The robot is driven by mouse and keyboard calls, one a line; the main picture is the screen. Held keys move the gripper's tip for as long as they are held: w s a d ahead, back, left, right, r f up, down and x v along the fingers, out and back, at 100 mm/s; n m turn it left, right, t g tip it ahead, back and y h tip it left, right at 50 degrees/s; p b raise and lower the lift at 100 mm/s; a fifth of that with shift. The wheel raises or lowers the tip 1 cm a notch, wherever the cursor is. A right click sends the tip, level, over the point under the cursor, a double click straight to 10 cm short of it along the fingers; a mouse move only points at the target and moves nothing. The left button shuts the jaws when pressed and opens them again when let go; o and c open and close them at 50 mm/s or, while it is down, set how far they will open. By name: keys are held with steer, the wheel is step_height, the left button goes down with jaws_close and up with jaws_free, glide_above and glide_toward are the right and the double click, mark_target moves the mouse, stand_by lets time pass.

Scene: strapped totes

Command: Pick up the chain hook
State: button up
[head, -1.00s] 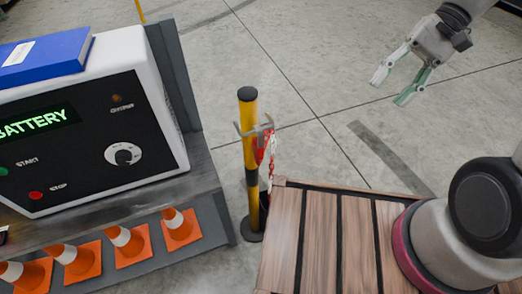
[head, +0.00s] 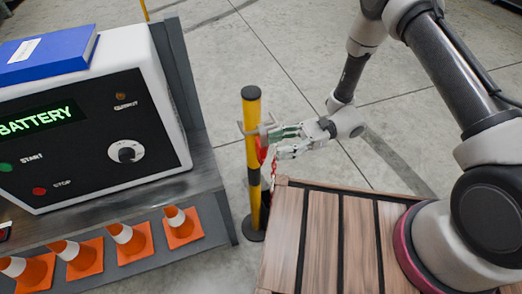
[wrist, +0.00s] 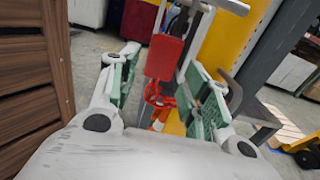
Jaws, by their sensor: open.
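The chain hook (wrist: 165,57) shows in the wrist view as a red block with a red looped part under it. It hangs in front of a yellow post and lies between my fingers, with a visible gap to each. In the head view a bit of red (head: 263,152) shows at the black and yellow post (head: 252,165), mostly hidden by my gripper. My gripper (head: 274,143) is open beside the post; its two green-padded fingers also show in the wrist view (wrist: 163,78). A grey bracket (head: 246,128) sits on the post near the fingertips.
A slatted wooden crate top (head: 318,235) lies below and right of my gripper. A bench with a battery charger (head: 95,150), a blue binder (head: 45,55) and several orange cones (head: 180,228) stands left of the post. Bare floor (head: 300,50) lies behind.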

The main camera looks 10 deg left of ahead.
mark_target(261, 149)
steer(key=x, duration=0.5)
steer(key=shift+s+a, duration=0.2)
steer(key=shift+a, duration=0.15)
steer(key=c, duration=0.9)
